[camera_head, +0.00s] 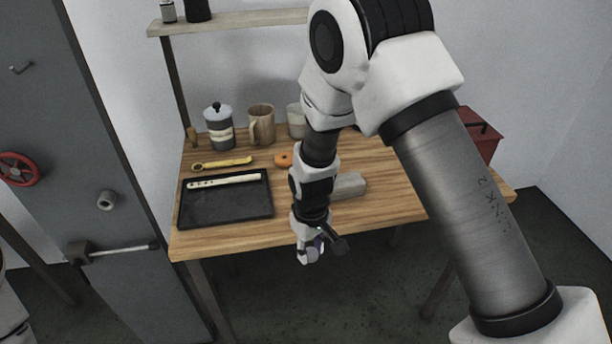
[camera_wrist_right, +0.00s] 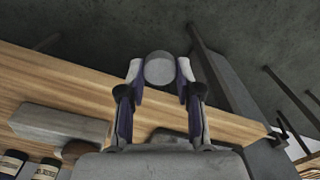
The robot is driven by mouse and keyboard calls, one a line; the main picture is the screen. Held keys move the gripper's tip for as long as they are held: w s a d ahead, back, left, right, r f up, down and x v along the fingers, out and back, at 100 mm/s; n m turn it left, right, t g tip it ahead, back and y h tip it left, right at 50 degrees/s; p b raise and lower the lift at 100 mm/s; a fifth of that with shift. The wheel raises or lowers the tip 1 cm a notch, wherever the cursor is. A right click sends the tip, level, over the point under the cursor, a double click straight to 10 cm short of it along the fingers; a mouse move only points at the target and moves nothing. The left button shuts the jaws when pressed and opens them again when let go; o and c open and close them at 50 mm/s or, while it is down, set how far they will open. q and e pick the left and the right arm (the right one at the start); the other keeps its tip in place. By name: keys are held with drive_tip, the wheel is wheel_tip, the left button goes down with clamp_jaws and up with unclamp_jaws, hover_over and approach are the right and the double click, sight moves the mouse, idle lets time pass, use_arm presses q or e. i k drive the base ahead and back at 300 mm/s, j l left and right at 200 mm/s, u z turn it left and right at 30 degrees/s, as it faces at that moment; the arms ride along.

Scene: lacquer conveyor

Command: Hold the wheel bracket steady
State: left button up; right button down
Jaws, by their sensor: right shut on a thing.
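My right gripper (camera_head: 312,246) hangs in front of the table's front edge. In the right wrist view its two fingers (camera_wrist_right: 159,84) are closed on a grey round-faced piece (camera_wrist_right: 158,68), one finger on each side. Most of this piece is hidden behind its round face, and I cannot tell whether it is the wheel bracket. No other thing is clearly a wheel bracket. A red handwheel (camera_head: 18,169) is on the grey panel at the far left, well apart from the gripper. My left gripper is not in view.
A lever (camera_head: 112,250) juts from the panel. Floor in front is open.

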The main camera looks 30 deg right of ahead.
sight(349, 185)
drive_tip(key=i, duration=0.5)
drive_tip(key=i+l, duration=0.3)
drive_tip(key=i, duration=0.2)
